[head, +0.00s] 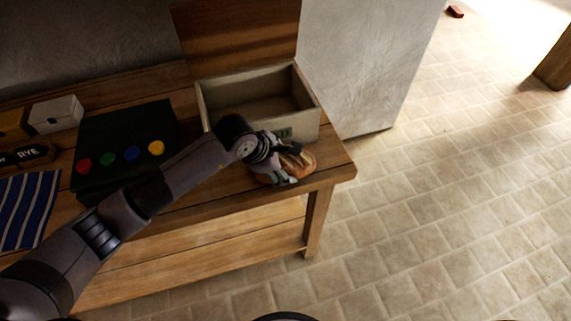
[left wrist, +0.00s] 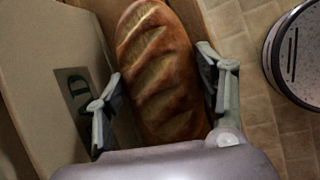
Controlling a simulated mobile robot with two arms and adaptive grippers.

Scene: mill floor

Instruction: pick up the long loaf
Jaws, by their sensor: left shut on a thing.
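The long loaf (head: 299,162) is brown with slashes across its crust. It lies at the right front corner of the wooden table, in front of the open box. My left gripper (head: 284,169) is over the loaf with its fingers on both sides. In the left wrist view the loaf (left wrist: 163,70) lies lengthwise between the two fingers (left wrist: 160,98), and the gripper is shut on it. I cannot tell whether the loaf touches the tabletop. My right gripper is in neither view.
An open beige box (head: 215,97) stands just behind the loaf. A dark panel with coloured buttons (head: 125,133), a white box (head: 56,115), a dark item marked RYE (head: 27,156) and a striped cloth (head: 28,208) are to the left.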

